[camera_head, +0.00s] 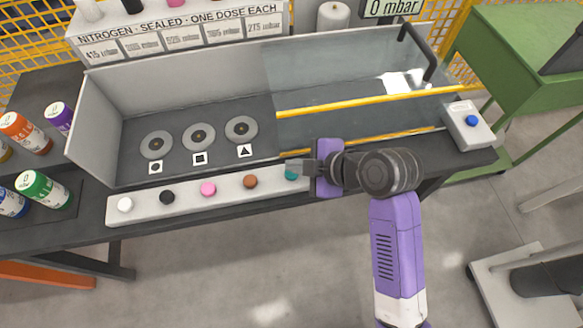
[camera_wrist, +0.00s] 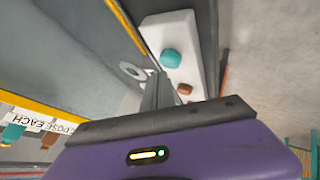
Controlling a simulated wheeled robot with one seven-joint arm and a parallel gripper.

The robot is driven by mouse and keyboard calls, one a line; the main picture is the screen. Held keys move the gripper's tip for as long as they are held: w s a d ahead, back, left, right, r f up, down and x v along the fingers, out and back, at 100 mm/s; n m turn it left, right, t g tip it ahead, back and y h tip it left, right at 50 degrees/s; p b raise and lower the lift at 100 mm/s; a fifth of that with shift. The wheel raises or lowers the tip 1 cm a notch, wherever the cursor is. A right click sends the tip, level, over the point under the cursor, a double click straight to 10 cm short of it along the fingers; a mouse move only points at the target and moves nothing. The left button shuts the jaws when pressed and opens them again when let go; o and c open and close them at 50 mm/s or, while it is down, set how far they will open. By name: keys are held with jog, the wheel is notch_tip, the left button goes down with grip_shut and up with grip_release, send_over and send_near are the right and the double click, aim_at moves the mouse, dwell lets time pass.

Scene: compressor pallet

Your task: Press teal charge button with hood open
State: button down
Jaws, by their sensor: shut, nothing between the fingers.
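The teal button (camera_head: 291,173) is at the right end of the row on the light button strip (camera_head: 230,190). It also shows in the wrist view (camera_wrist: 170,58), just beyond my finger ends. My gripper (camera_head: 300,167) is shut and empty, its fingers pointing left beside the teal button and partly over it. I cannot tell whether they touch it. The clear hood (camera_head: 345,85) with yellow edges sits over the right half of the bay. The left half, with three round discs (camera_head: 199,136), is uncovered.
White, black, pink and brown (camera_head: 250,181) buttons share the strip. A blue button (camera_head: 472,120) sits on a box at right. The display (camera_head: 392,8) reads 0 mbar. Coloured canisters (camera_head: 43,189) stand at left. Floor in front is mostly clear.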

aim_at(295, 175)
notch_tip(295, 175, up, 5)
jog(key=p, duration=0.4)
dwell(0.4)
dwell(1.5)
